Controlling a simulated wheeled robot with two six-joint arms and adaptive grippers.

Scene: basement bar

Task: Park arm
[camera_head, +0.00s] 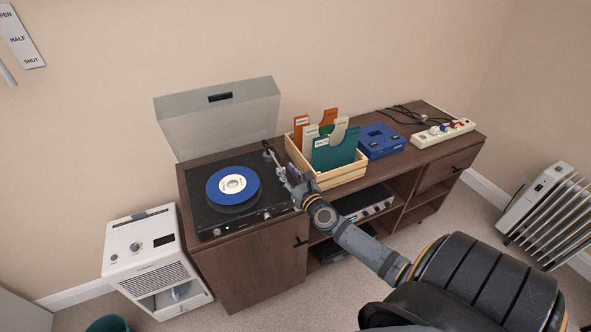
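The turntable (207,222) sits on the left end of the wooden cabinet, with its clear lid (222,118) raised. A blue record (217,193) with a white label lies on its platter. The tonearm (269,152) is at the right side of the deck; its lower part is small and partly hidden by my gripper. My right gripper (284,177) reaches in from the lower right, with its fingertips at or very near the tonearm. I cannot tell whether the fingers hold it. My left gripper is not in view.
A wooden crate (341,179) of record sleeves stands close right of my gripper. Beyond it are a blue device (381,141) and a power strip (443,134). The cabinet (250,273) has open shelves with audio gear (366,205). A white appliance (150,262) and a radiator (545,215) stand on the floor.

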